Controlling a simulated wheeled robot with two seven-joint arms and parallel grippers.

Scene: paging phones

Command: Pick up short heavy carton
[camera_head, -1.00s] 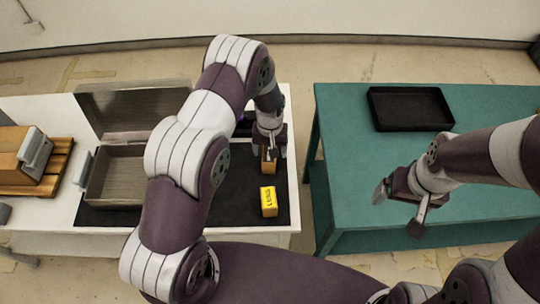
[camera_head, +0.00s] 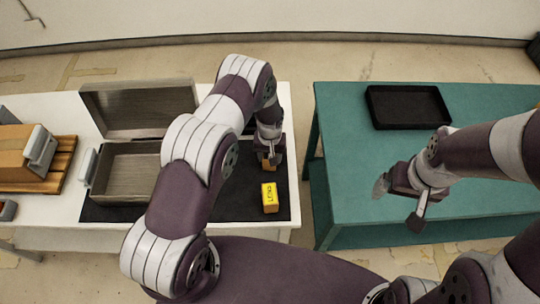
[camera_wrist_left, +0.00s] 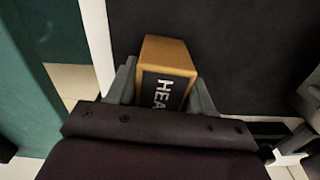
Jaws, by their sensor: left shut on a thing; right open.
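A small orange-brown carton (camera_wrist_left: 167,58) with a dark label reading "HEA" sits between the fingers of my left gripper (camera_wrist_left: 163,88) in the left wrist view. The left gripper is shut on it. My right gripper (camera_head: 398,204) is open and empty above the teal table (camera_head: 345,160).
An open grey box (camera_head: 125,172) with a raised lid stands to the left, beside a wooden pallet (camera_head: 62,160). A black tray (camera_head: 408,107) lies on the teal table.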

